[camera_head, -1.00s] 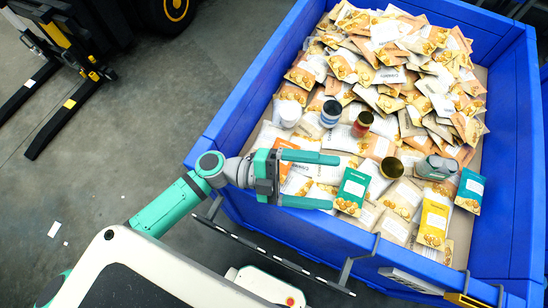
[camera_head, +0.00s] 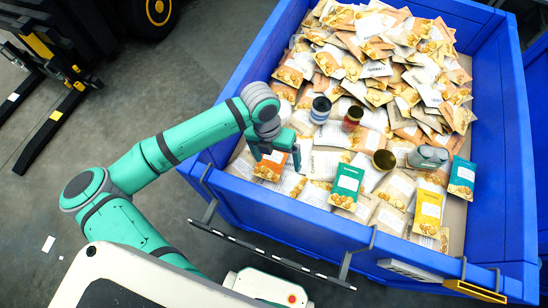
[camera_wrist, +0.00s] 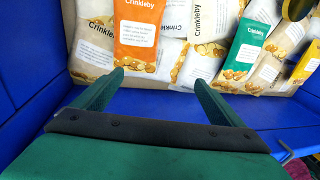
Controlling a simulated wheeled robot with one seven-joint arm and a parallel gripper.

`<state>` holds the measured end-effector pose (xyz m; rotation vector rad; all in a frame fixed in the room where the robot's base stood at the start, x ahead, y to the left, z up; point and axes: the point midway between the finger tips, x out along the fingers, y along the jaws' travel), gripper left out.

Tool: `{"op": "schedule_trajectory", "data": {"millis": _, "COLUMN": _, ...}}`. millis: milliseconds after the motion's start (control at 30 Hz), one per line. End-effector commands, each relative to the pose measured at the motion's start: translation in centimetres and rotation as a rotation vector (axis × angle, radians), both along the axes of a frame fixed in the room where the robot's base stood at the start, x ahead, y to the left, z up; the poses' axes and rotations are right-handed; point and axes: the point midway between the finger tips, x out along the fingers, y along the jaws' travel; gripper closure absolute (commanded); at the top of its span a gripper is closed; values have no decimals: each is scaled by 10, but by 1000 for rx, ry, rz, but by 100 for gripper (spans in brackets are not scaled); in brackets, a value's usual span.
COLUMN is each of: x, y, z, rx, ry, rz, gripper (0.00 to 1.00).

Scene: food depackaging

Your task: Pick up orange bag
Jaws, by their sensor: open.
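The orange bag (camera_head: 270,166) lies among beige bags near the front left of the blue crate (camera_head: 226,202). It is partly hidden by my gripper in the head view. In the wrist view the orange bag (camera_wrist: 138,38) is face up with a white label, ahead of my fingertips and slightly left of the middle between them. My gripper (camera_wrist: 158,80) is open, its two green fingers apart with nothing between them. In the head view my gripper (camera_head: 276,158) points down over the crate's left front part. I cannot tell the exact gap to the bag.
A teal bag (camera_head: 347,187), a yellow bag (camera_head: 428,212) and a blue bag (camera_head: 462,178) lie to the right. Several jars and cans, including a red jar (camera_head: 352,118), stand on the beige bags. The crate wall (camera_wrist: 25,125) is close to my fingers.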

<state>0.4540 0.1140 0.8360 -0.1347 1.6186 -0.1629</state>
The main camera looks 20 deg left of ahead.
Motion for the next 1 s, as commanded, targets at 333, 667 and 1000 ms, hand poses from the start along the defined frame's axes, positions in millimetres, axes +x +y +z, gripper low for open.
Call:
{"op": "schedule_trajectory", "data": {"millis": 333, "x": 28, "y": 33, "z": -10, "rx": 190, "ry": -54, "rz": -5, "gripper": 8}}
{"op": "schedule_trajectory", "data": {"millis": 667, "x": 27, "y": 33, "z": -46, "rx": 187, "ry": -56, "rz": -7, "gripper": 8}}
{"op": "schedule_trajectory", "data": {"millis": 1000, "x": 25, "y": 33, "z": -80, "rx": 186, "ry": -54, "rz": -5, "gripper": 8}}
